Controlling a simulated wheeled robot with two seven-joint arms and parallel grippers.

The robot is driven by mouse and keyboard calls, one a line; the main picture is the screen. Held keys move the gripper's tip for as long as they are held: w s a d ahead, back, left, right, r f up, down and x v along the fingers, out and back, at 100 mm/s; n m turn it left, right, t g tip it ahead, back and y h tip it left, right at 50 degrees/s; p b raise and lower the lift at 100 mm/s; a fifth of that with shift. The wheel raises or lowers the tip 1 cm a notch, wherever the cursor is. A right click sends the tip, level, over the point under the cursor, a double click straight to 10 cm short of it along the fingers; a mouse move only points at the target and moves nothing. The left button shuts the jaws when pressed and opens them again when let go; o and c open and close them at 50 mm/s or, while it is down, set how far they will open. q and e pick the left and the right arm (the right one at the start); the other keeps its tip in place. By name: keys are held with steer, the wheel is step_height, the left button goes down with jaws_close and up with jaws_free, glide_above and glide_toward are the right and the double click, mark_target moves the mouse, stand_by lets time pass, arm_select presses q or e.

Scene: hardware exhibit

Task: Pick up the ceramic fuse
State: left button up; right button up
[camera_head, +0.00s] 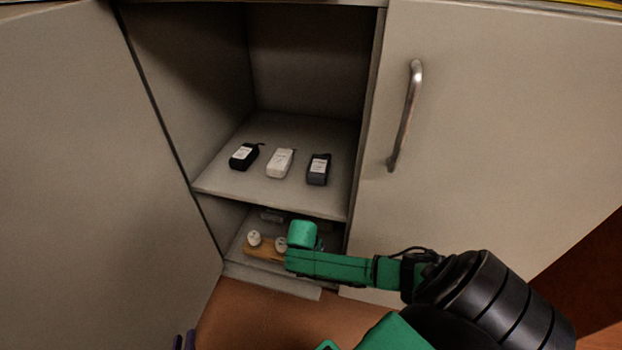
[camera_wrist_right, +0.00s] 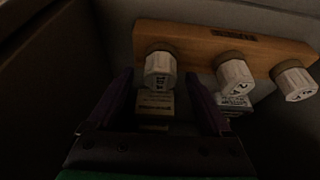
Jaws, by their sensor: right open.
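Three white ceramic pieces with dark print stand in a row on a wooden board (camera_wrist_right: 195,40) in my right wrist view: a left one (camera_wrist_right: 158,70), a middle one (camera_wrist_right: 234,76) and a right one (camera_wrist_right: 294,82). Which is the ceramic fuse I cannot tell. My right gripper (camera_wrist_right: 160,77) is open, its purple fingers on either side of the left piece, with no contact visible. In the head view two pieces (camera_head: 254,238) show on the lower shelf; my green right wrist hides the rest. My left gripper (camera_head: 184,341) barely shows at the bottom edge.
The upper shelf (camera_head: 225,190) holds a black (camera_head: 243,156), a white (camera_head: 280,163) and a dark grey labelled block (camera_head: 318,169). Cabinet walls and this shelf closely surround my right arm. A door with a metal handle (camera_head: 404,118) is at right. Labelled cards (camera_wrist_right: 155,103) lie near the board.

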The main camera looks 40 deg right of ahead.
jaws_close()
steer(key=shift+r, duration=0.15)
